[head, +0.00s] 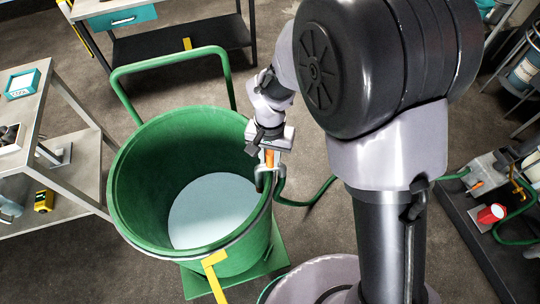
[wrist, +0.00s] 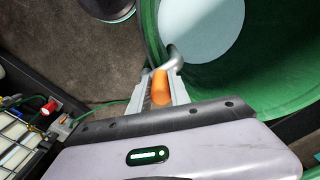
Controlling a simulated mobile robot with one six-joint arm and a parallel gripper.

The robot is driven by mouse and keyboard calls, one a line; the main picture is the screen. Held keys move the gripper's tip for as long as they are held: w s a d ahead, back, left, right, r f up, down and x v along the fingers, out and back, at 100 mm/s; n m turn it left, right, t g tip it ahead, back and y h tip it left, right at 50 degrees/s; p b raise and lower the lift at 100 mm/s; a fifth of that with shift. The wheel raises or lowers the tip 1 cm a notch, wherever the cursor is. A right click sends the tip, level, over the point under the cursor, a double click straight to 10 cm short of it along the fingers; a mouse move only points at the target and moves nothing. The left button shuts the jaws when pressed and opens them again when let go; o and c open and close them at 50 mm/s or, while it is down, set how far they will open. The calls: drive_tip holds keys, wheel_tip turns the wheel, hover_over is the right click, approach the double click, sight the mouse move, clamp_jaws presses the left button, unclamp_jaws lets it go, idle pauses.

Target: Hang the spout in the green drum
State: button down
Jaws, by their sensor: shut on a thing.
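The green drum (head: 140,165) stands open on a green wheeled base left of my arm, with a pale round surface (head: 210,210) inside. The wrist view shows its green inner wall (wrist: 270,80) at upper right. My gripper (head: 268,158) is at the drum's right rim, shut on the orange grip of the spout (head: 270,157). In the wrist view the orange grip (wrist: 161,88) sits between the fingers (wrist: 160,92), and the spout's grey bent pipe (wrist: 175,58) overlaps the drum's rim. I cannot tell whether the pipe touches the rim. A green hose (head: 310,203) trails right from the spout.
The drum's push handle (head: 170,62) rises at its back. A yellow strip (head: 214,275) crosses the front rim. A shelf cart (head: 60,165) stands left, a workbench (head: 180,50) behind.

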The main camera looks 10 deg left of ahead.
drive_tip(key=shift+f, duration=0.2)
drive_tip(key=c, duration=1.1)
unclamp_jaws()
wheel_tip(320, 180, up, 18)
drive_tip(key=p, duration=0.5)
drive_tip(key=shift+f, duration=0.25)
